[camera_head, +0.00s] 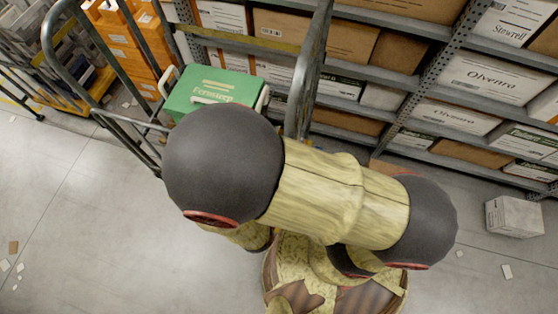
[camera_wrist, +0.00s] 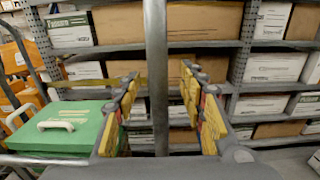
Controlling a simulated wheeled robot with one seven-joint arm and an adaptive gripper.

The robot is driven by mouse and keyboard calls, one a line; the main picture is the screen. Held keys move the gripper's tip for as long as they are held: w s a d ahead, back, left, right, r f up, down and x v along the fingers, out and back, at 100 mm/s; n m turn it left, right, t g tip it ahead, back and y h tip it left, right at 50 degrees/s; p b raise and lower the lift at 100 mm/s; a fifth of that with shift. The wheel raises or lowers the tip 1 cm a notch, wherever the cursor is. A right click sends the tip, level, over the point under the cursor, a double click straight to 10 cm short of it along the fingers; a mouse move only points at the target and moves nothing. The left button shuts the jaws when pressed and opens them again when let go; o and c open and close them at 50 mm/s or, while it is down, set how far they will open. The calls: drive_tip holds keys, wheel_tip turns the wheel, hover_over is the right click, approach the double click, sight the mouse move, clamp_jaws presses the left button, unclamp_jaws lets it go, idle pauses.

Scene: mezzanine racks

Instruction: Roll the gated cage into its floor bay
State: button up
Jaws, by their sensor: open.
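The cage (camera_head: 310,60) is a grey tubular frame at upper left in the head view, standing close in front of the shelving. A green lidded box (camera_head: 215,90) with white handles sits in it; it also shows at left in the wrist view (camera_wrist: 65,130). One upright post of the cage (camera_wrist: 156,60) runs down the middle of the wrist view. My gripper (camera_wrist: 160,75) is open, with one yellow-padded finger on each side of that post in the picture; contact is not visible. My arm hides the gripper and the cage's lower part in the head view. I cannot make out a marked floor bay.
Grey racks (camera_head: 432,80) with cartons line the back. A white carton (camera_head: 515,216) lies on the floor at right. Orange bins (camera_head: 125,45) and a yellow-based trolley (camera_head: 88,92) stand at upper left. Open floor with paper scraps spreads at lower left.

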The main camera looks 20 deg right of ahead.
drive_tip(key=v, duration=0.8)
drive_tip(key=shift+s+a, duration=0.1)
idle(0.6)
drive_tip(key=s+d+f+m+g+y+b, duration=0.25)
drive_tip(key=f+m+g+b, duration=0.2)
drive_tip(key=m+g, duration=0.35)
drive_tip(key=s+d+f+m+g+y+b, duration=0.15)
drive_tip(key=d+f+m+g+b, duration=0.3)
drive_tip(key=m, duration=0.45)
drive_tip(key=w+r+m+t+y+b, duration=0.4)
drive_tip(key=r+m+y+b, duration=0.3)
drive_tip(key=r+m+b, duration=0.2)
drive_tip(key=shift+w+m, duration=0.6)
drive_tip(key=shift+m, duration=0.6)
